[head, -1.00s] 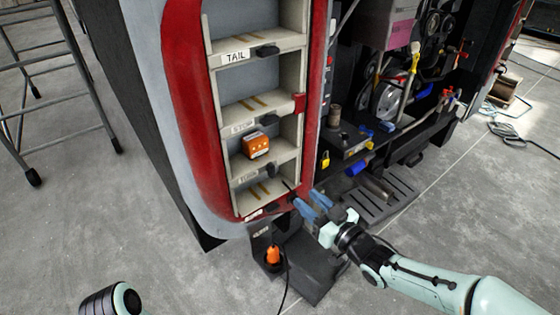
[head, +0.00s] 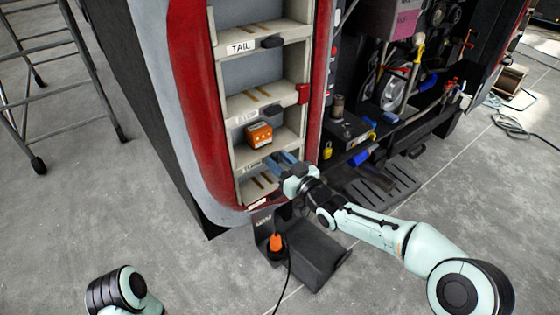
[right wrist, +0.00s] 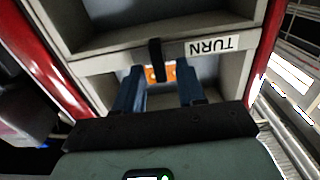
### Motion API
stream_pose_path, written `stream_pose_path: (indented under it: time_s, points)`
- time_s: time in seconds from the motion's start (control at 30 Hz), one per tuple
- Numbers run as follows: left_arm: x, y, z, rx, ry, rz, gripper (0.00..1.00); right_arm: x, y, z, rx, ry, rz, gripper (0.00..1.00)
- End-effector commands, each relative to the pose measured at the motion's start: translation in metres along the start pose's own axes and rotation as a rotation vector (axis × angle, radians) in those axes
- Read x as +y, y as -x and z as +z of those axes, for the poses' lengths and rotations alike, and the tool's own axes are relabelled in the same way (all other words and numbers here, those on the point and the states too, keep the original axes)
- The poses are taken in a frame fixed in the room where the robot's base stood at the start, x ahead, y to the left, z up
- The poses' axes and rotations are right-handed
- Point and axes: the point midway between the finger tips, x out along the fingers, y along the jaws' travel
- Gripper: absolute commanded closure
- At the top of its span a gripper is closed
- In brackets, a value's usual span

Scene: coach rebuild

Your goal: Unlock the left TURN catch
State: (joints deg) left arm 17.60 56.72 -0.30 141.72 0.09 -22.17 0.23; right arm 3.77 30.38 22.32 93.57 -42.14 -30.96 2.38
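The black TURN catch (right wrist: 156,58) shows in the right wrist view on the grey ledge, beside the TURN label (right wrist: 211,47), which reads upside down there. My right gripper (right wrist: 160,92) is open, with one blue finger on each side of the catch and visible gaps between. In the head view my right gripper (head: 284,162) is at the ledge below the orange box (head: 258,134) and hides the catch. The orange box also shows between the fingers in the right wrist view (right wrist: 161,73). My left gripper is out of view; only part of my left arm shows at bottom left.
The TAIL catch (head: 272,41) is on a higher ledge. A red-framed panel edge runs beside the compartments. An orange item (head: 275,242) with a cable stands below. Dark machinery fills the bay at right. A metal trestle (head: 60,80) stands at left.

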Motion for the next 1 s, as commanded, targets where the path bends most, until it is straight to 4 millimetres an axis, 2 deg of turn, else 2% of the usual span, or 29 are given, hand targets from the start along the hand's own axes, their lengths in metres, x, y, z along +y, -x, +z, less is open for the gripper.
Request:
stream_pose_path:
  time_s: [0.2, 0.27, 0.3, 0.33, 0.67, 1.0]
  points:
    - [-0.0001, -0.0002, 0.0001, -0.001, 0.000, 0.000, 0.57, -0.0001, -0.0002, 0.0003, -0.001, 0.000, 0.000, 0.61]
    - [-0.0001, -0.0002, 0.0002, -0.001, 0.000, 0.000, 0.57, -0.0001, -0.0001, 0.0002, -0.001, 0.000, 0.000, 0.80]
    - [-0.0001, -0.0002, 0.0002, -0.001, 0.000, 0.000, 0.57, -0.0001, -0.0001, 0.0002, 0.000, 0.000, 0.000, 0.93]
    - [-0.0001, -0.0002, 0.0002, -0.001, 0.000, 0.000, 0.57, -0.0001, -0.0001, 0.0002, 0.000, 0.000, 0.000, 1.00]
    - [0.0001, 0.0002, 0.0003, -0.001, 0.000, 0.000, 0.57, 0.0002, 0.0001, 0.0000, 0.000, -0.018, 0.000, 1.00]
    - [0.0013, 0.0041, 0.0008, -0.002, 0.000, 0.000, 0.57, 0.0028, 0.0002, -0.0001, -0.001, -0.202, 0.001, 1.00]
